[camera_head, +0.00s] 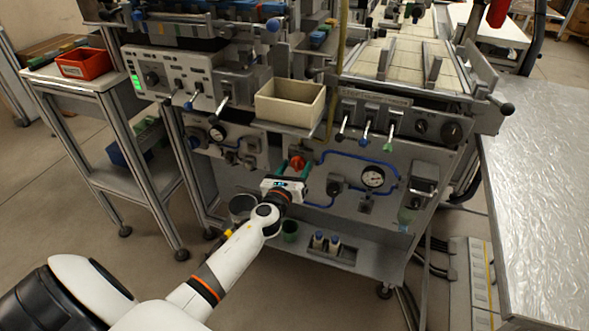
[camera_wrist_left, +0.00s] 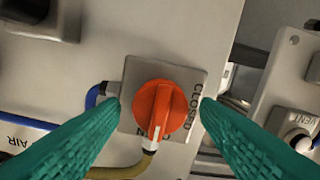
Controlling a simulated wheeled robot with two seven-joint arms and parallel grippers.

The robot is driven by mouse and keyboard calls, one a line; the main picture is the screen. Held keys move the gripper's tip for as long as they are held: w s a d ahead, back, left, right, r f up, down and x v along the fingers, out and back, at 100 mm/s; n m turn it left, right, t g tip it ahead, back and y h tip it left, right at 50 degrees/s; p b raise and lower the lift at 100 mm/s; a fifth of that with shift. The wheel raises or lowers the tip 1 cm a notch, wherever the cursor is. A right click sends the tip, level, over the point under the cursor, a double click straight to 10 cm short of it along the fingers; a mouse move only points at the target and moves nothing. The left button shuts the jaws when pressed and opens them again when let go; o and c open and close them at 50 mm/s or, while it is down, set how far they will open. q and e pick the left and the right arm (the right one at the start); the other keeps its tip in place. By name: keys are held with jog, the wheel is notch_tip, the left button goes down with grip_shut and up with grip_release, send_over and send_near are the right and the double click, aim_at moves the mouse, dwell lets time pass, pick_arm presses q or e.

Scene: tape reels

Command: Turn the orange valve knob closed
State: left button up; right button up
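The orange valve knob (camera_head: 297,162) sits on the front panel of the machine in the head view. In the left wrist view the knob (camera_wrist_left: 158,108) is round with a raised grip and a white pointer mark directed down. It is mounted on a grey square plate (camera_wrist_left: 190,85) with "CLOSED" printed along its right side; lettering at the bottom is partly hidden. My left gripper (camera_head: 291,177) is in front of the panel at the knob. Its two green fingers (camera_wrist_left: 160,112) are spread on either side of the knob, with gaps showing. My right gripper is not seen.
Blue tubing (camera_head: 345,154) and a round pressure gauge (camera_head: 373,177) are right of the knob. A beige bin (camera_head: 290,104) sits above it. A lower shelf (camera_head: 340,254) holds small bottles. A "VENT" fitting (camera_wrist_left: 299,139) shows at the wrist view's right. Floor at left front is clear.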

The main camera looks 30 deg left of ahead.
pick_arm(q)
jog(key=c, duration=0.8)
jog(key=shift+c, duration=0.2)
